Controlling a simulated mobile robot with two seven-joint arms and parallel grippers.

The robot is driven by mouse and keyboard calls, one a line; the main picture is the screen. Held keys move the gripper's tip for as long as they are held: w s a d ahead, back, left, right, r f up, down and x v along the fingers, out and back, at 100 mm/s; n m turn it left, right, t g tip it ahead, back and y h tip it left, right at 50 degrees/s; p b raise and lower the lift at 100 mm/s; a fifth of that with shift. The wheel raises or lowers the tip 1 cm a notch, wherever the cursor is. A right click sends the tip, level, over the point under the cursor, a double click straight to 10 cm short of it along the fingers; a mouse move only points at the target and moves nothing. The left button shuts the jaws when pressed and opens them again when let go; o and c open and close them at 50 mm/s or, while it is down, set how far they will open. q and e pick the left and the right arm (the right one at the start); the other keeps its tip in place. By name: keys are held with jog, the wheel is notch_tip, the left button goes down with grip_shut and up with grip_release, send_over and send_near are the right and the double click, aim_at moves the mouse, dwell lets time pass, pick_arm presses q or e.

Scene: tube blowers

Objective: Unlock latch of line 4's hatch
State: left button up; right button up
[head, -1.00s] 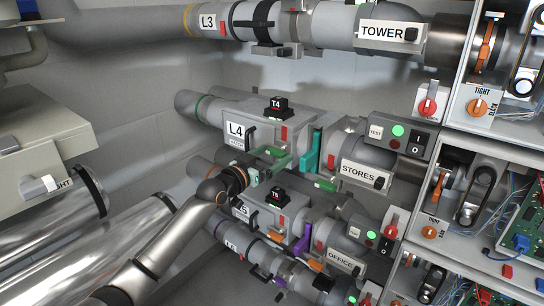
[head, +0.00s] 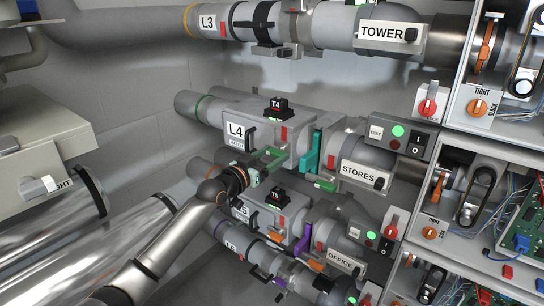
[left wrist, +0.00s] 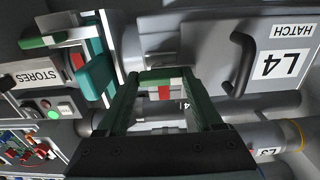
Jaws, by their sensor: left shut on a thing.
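Line 4's hatch (head: 262,118) is a grey box marked L4 with a black handle. In the left wrist view the hatch (left wrist: 228,75) appears upside down. My left gripper (head: 273,158) reaches its lower front from below left. In the wrist view its two green fingers (left wrist: 162,82) are shut on the latch (left wrist: 162,73), a small green and pale bar at the hatch's edge. A red tab shows just beyond it. The fingers hide most of the latch in the head view, so its exact angle cannot be told. My right gripper is not in view.
A teal lever plate (head: 310,152) stands close to the right of the fingers. The STORES pipe (head: 347,153) and switch box (head: 400,134) lie further right. Line 5's hatch (head: 267,212) is close below. The L3 pipe (head: 235,22) runs above.

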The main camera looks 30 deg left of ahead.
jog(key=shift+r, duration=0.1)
pick_arm(q)
jog(key=shift+n+p, duration=0.4)
jog(key=shift+r+n+p, duration=0.15)
jog(key=shift+n+p, duration=0.55)
jog(key=shift+n, duration=0.4)
jog(key=n+p, duration=0.1)
jog(key=n, duration=0.1)
jog(key=shift+n, duration=0.3)
jog(key=shift+n+p, duration=0.4)
jog(key=shift+n, duration=0.6)
jog(key=shift+n+p, duration=0.3)
jog(key=shift+n, duration=0.6)
jog(key=n+p, duration=0.1)
jog(key=n, duration=0.3)
jog(key=shift+n+p, duration=0.65)
jog(key=shift+n, duration=1.55)
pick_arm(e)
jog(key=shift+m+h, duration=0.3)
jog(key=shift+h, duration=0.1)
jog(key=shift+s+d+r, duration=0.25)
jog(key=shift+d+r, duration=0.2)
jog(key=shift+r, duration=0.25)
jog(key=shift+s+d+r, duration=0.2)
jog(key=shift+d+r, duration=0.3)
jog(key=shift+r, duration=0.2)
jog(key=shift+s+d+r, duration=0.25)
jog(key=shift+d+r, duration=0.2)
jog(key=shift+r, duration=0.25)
